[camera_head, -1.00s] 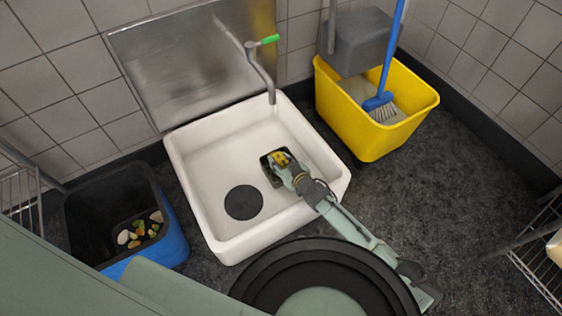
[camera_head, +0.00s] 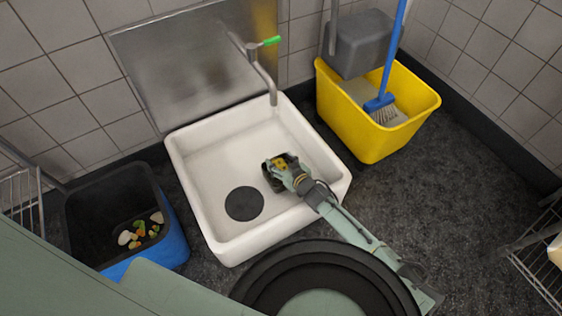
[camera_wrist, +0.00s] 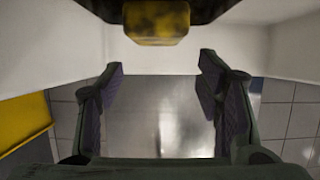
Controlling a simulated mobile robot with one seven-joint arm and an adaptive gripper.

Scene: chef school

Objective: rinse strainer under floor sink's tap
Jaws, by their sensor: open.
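The white floor sink (camera_head: 215,147) has a dark round disc (camera_head: 243,203) on its floor. I cannot tell whether this disc is the strainer or the open drain. The tap (camera_head: 262,78), with a green-tipped lever, stands at the sink's back edge; no water shows. My gripper (camera_head: 270,174) is over the right part of the basin, right of the disc and in front of the tap. In the wrist view my gripper (camera_wrist: 162,95) is open, with nothing between its fingers. The white sink walls and steel panel show beyond them. No other strainer is clearly visible.
A yellow mop bucket (camera_head: 347,120) with a blue brush (camera_head: 381,101) stands right of the sink. A blue-black bin (camera_head: 160,215) holding food scraps stands left. A steel panel (camera_head: 190,60) is behind the sink. Wire racks stand at both sides. Open floor lies right.

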